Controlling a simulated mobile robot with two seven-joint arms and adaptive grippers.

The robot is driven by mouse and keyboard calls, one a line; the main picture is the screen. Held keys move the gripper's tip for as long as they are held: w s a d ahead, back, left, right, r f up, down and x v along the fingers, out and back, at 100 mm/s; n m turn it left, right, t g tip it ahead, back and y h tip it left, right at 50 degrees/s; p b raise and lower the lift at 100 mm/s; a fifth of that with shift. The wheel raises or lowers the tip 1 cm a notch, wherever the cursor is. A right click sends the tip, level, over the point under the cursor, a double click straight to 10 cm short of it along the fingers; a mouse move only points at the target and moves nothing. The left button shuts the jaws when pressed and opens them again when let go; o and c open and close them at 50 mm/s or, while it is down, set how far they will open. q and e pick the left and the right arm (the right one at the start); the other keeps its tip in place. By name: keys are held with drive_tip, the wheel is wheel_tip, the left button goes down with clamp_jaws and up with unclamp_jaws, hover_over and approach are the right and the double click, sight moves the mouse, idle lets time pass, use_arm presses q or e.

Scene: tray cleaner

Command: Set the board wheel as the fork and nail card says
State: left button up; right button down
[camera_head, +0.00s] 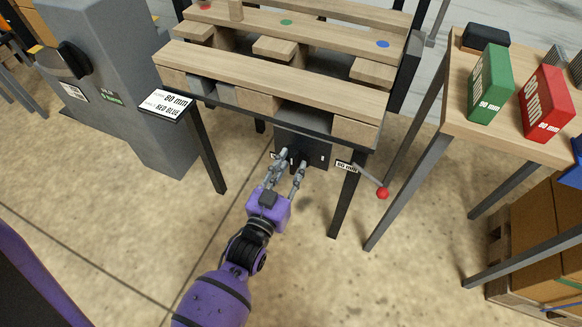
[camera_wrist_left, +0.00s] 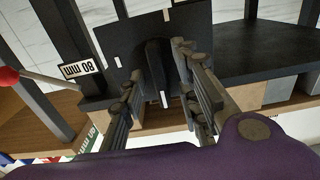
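The white fork and nail card (camera_head: 166,103) lies at the pallet table's front left corner and reads 80 mm and RED BLUE. A dark board (camera_head: 318,149) hangs under the table's front edge and carries a black knob (camera_wrist_left: 155,66) with a white mark at its lower end in the left wrist view. An 80 mm label (camera_wrist_left: 77,69) is beside the board. My left gripper (camera_head: 291,160) is at the board, its fingers apart on either side of the knob in the left wrist view (camera_wrist_left: 157,78). I cannot tell whether they touch it. My right gripper is out of view.
A lever with a red ball (camera_head: 382,193) sticks out right of the board. The table's dark legs (camera_head: 207,150) flank my arm. A grey machine (camera_head: 115,50) stands left. A side table at right holds a green box (camera_head: 490,85) and a red box (camera_head: 546,103).

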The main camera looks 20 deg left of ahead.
use_arm(q)
drive_tip(key=shift+c, duration=0.7)
clamp_jaws()
